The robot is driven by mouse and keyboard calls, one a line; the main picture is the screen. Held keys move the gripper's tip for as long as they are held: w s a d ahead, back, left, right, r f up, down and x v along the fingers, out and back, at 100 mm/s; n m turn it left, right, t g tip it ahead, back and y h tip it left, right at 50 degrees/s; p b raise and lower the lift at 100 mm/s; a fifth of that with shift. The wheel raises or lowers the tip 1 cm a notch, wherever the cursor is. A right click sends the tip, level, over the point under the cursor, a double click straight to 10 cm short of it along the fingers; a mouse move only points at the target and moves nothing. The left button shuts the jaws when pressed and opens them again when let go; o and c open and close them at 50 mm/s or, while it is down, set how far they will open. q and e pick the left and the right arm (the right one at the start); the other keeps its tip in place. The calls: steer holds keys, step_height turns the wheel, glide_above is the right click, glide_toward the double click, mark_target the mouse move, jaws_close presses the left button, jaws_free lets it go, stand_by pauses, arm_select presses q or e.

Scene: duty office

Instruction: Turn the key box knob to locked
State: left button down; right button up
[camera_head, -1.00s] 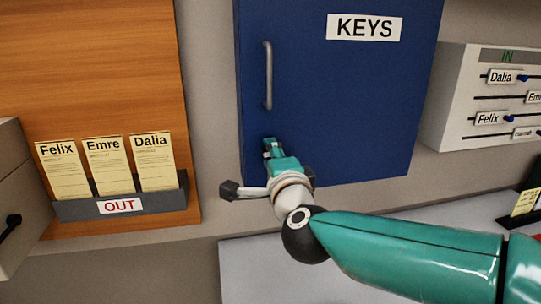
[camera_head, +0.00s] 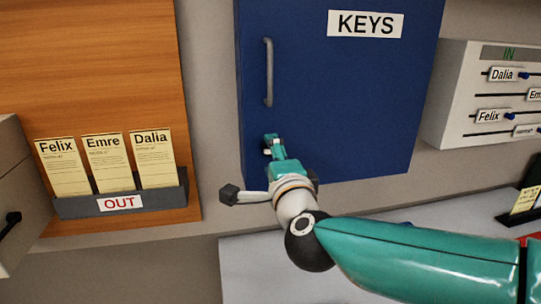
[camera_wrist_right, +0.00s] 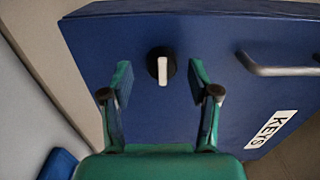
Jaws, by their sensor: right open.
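The blue key box (camera_head: 345,110) with a KEYS label is on the wall, its door shut. In the right wrist view the same blue door (camera_wrist_right: 195,40) shows a round black knob (camera_wrist_right: 154,62) with a white bar, which points along the picture's vertical. My right gripper (camera_head: 270,142) is at the lower left of the door, below the handle. In the wrist view the right gripper (camera_wrist_right: 160,82) is open, its two fingers on either side of the knob's line and apart from it. In the head view the gripper hides the knob. My left gripper is not in view.
A vertical grey handle (camera_head: 268,72) stands out from the door above the gripper. An OUT tray (camera_head: 75,208) with name cards is at left on a wooden board. An IN board (camera_head: 455,85) with name sliders is at right.

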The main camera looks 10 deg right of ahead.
steer(key=s, duration=1)
steer(key=shift+s, duration=0.2)
steer(key=shift+f, duration=0.1)
